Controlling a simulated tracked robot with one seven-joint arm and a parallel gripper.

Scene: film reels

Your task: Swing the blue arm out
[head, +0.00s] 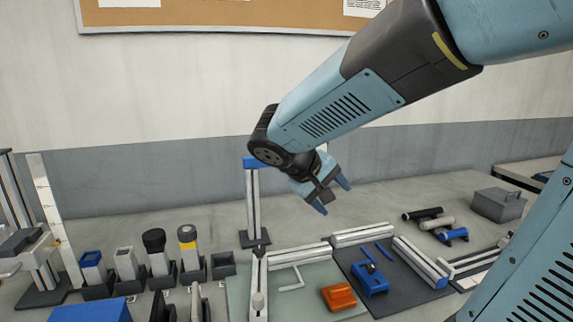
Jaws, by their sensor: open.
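A blue piece (250,162) sits at the top of an upright grey post (252,205) on a dark base, left of my gripper. It may be the blue arm; its right part is hidden behind my wrist, so I cannot tell which way it points. My gripper (332,196) is open and empty, with two blue fingers pointing down and to the right. It hangs in the air right of the post, above the bench in the picture. I cannot judge its distance from the post.
A blue block (370,280) lies on a dark mat, and an orange block (338,297) on a greenish mat. Pale rails (362,234) border the mats. Several holders with canisters (157,252) stand left. A grey box (499,204) and cylinders (436,222) are at right.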

